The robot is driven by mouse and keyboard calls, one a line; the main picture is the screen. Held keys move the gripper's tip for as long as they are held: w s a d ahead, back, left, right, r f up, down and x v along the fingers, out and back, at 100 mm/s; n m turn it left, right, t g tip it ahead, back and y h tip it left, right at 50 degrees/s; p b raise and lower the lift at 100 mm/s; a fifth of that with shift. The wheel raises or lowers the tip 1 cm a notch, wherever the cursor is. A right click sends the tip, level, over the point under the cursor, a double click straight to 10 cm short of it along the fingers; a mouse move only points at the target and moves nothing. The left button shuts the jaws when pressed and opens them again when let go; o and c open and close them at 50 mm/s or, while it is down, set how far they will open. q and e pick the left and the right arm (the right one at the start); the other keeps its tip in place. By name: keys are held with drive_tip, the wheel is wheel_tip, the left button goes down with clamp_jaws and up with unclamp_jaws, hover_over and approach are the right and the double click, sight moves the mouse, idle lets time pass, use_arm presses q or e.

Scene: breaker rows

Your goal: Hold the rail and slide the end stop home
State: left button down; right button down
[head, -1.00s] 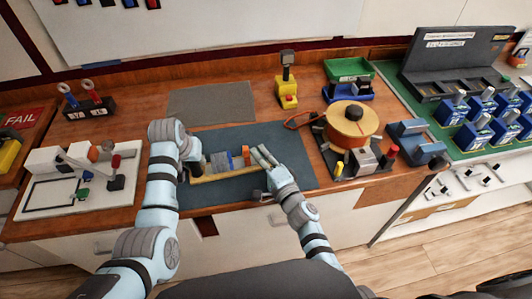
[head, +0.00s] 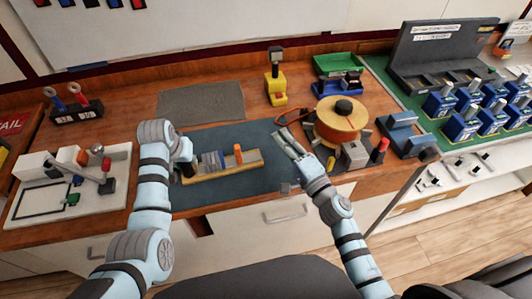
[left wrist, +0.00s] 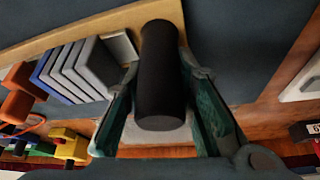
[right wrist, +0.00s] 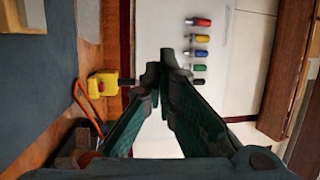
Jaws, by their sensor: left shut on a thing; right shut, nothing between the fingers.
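The tan rail (head: 252,162) lies on the dark mat with a row of grey and blue blocks (head: 211,161) on it. An upright orange piece (head: 238,154), likely the end stop, stands on the rail right of the blocks, with a small gap. Bare rail shows to its right. My left gripper (head: 186,167) is at the rail's left end. In the left wrist view its fingers are shut on a black cylindrical handle (left wrist: 160,75), beside the blocks (left wrist: 75,68). My right gripper (head: 284,137) is shut and empty, right of the rail and apart from it.
An orange-topped spool (head: 341,120) stands just right of my right gripper. A yellow device (head: 276,88) stands behind the mat (head: 230,189). A white board with levers (head: 35,205) is at the left. The mat's right front is clear.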

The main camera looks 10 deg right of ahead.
sight(238, 153)
use_arm(q)
drive_tip(key=shift+s+f, duration=0.25)
drive_tip(key=shift+f, duration=0.05)
use_arm(e)
drive_tip(key=w+a+r+n+g+y, duration=0.3)
drive_tip(key=w+r+n+g+y, duration=0.1)
drive_tip(key=r+n, duration=0.45)
drive_tip(key=w+a+r+n+g+y, duration=0.3)
drive_tip(key=w+r+n+g, duration=0.1)
drive_tip(key=r+n, duration=0.45)
drive_tip(key=s+d+f+m+g+h, duration=0.1)
drive_tip(key=s+d+f+g+h, duration=0.25)
drive_tip(key=f, duration=0.35)
drive_tip(key=s+d+f+m+g+h, duration=0.1)
drive_tip(key=s+d+f+g+h, duration=0.2)
drive_tip(key=f, duration=0.4)
drive_tip(key=shift+h, duration=0.35)
drive_tip(key=x, duration=0.5)
drive_tip(key=w+x, duration=0.1)
drive_tip(key=x, duration=0.4)
drive_tip(key=shift+w+d, duration=0.1)
drive_tip(key=shift+d, duration=0.05)
drive_tip(key=a, duration=0.2)
drive_tip(key=shift+a, duration=0.75)
